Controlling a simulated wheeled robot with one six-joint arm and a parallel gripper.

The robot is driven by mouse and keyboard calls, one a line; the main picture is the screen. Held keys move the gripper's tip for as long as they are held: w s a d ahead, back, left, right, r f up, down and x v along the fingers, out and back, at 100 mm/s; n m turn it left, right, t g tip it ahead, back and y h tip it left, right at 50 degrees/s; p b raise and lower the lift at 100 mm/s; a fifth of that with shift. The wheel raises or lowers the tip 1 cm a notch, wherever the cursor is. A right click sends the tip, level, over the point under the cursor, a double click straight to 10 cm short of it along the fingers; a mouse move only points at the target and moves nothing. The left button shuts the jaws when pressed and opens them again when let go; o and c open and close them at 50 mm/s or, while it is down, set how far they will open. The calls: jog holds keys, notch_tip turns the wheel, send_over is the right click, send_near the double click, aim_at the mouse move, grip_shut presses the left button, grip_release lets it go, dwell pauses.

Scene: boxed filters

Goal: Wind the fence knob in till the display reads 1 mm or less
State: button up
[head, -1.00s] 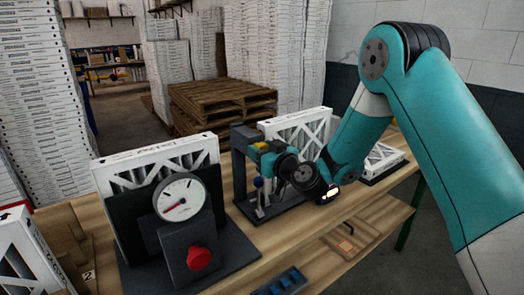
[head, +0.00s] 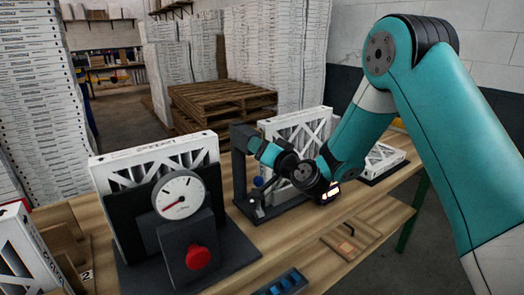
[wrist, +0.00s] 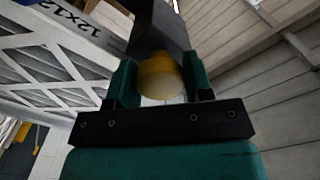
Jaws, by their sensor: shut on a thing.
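My gripper (wrist: 158,82) is shut on a yellow knob (wrist: 160,76) in the wrist view, with one green finger on each side of it. The knob sits at the end of a dark block (wrist: 158,28). In the head view my gripper (head: 254,145) reaches left to the top of a dark fixture (head: 239,170) at mid-bench; the knob is hidden there. A white filter (head: 300,130) stands behind this fixture, and it also shows in the wrist view (wrist: 50,62). I can make out no number display in either view.
A blue-ball lever (head: 258,182) stands just below my gripper. At left, a round dial (head: 180,196) with a red needle sits above a red knob (head: 197,257). A blue tray (head: 283,283) and a wooden tray (head: 347,248) lie nearer the front.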

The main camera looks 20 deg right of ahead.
jog(key=shift+m, duration=2.2)
jog(key=o, duration=0.9)
